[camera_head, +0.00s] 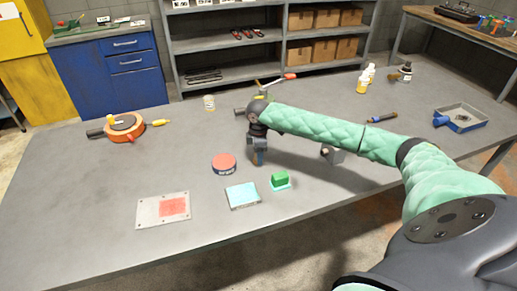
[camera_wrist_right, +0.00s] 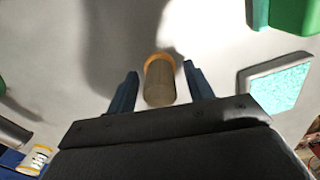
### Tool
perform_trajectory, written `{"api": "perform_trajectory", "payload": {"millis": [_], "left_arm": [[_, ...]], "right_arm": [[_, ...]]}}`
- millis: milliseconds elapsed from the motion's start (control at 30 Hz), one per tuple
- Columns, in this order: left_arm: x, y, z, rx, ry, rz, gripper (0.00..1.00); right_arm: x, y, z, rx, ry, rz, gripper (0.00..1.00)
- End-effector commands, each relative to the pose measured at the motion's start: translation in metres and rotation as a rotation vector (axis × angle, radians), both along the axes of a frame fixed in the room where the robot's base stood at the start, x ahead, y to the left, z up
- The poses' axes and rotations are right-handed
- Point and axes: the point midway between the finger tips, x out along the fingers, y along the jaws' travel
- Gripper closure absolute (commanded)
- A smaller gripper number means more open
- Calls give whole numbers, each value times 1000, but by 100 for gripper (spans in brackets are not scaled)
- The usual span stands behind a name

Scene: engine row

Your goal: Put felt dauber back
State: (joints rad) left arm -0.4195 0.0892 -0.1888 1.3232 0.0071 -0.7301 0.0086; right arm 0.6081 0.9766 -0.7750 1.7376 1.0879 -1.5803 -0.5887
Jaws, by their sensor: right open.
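A tan-brown cylinder with an orange rim, which looks like the felt dauber (camera_wrist_right: 160,82), is between the fingers of my right gripper (camera_wrist_right: 160,88) in the right wrist view. Gaps show on both sides of it, so the gripper is open around it and not gripping. In the head view my right gripper (camera_head: 258,157) points down at the table between the red-topped round tin (camera_head: 224,162) and the green block (camera_head: 280,178). The cylinder is mostly hidden there by the fingers. My left gripper is not in view.
A light-blue pad (camera_head: 242,196) and a metal plate with a red patch (camera_head: 150,212) lie in front on the grey table. An orange round object (camera_head: 124,128) is at left, small bottles (camera_head: 363,82) at back right, and a blue-handled tray (camera_head: 463,117) at far right.

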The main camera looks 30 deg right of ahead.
Motion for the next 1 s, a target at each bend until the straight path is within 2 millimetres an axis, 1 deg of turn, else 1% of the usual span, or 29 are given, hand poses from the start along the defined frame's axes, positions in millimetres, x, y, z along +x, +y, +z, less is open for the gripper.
{"api": "perform_trajectory", "payload": {"millis": [100, 200, 367, 600, 700, 800, 1000], "left_arm": [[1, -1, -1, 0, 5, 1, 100], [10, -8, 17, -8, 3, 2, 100], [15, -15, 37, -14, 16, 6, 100], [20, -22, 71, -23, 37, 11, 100], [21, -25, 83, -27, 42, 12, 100], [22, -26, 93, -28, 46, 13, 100], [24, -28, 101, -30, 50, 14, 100]], "right_arm": [[1, 0, 6, 0, -2, 1, 48], [1, 0, 18, 1, -4, 1, 48], [1, 0, 44, -1, -4, 1, 48], [1, 0, 87, 1, -4, 0, 48], [1, 0, 101, 0, -3, 0, 48], [1, 0, 112, 1, -2, 1, 48], [0, 0, 121, 0, 0, 0, 48]]}}
